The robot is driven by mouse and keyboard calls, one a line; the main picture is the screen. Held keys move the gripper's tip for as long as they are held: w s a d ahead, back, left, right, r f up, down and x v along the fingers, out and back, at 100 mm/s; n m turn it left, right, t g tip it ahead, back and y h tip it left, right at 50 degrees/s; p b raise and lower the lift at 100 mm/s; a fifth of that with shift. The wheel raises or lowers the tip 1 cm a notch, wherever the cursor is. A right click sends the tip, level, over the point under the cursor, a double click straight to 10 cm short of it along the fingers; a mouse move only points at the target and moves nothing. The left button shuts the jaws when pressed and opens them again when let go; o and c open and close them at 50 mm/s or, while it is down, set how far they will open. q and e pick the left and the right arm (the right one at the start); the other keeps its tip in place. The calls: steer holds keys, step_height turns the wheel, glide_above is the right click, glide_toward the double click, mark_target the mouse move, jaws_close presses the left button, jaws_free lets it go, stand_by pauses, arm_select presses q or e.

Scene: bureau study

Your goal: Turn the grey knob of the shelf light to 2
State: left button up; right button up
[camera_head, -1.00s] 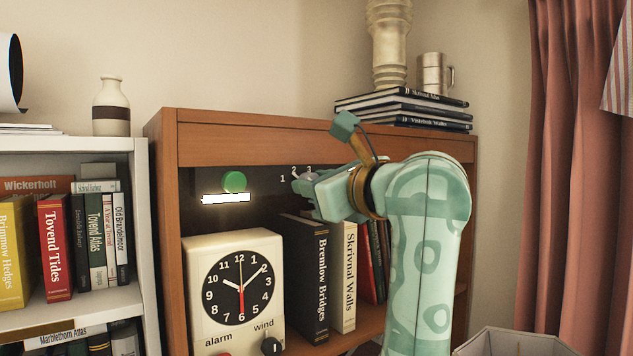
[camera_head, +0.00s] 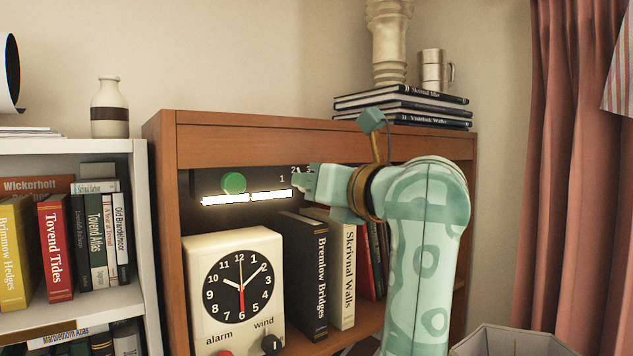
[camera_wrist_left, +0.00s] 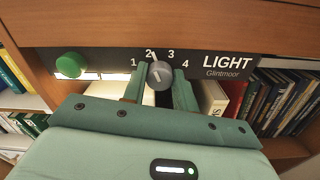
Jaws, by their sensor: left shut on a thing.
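The grey knob (camera_wrist_left: 160,76) of the shelf light sits on the dark panel (camera_wrist_left: 225,66) marked LIGHT, below the numbers 1 to 4. Its pale pointer line points up and slightly left, at the 2. My left gripper (camera_head: 304,181) is at the panel in the head view, hiding most of the knob. In the left wrist view its two fingers (camera_wrist_left: 160,90) are shut on the knob, one on each side. Two segments of the light strip (camera_head: 247,197) glow under the panel. My right gripper is not in view.
A green button (camera_head: 234,183) is on the panel left of the knob. Below stand a clock (camera_head: 236,335) and several books, including Bremlow Bridges (camera_head: 304,280). The cabinet's top board (camera_head: 250,143) runs just above the gripper. A white bookshelf (camera_head: 141,230) stands at left.

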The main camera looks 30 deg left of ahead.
arm_select(q)
steer(key=o, duration=1)
steer(key=shift+c, duration=0.2)
steer(key=b+v, duration=0.3)
steer(key=v, duration=1.3)
steer(key=shift+d, duration=0.2)
steer(key=shift+f, duration=0.1)
steer(key=shift+a, duration=0.1)
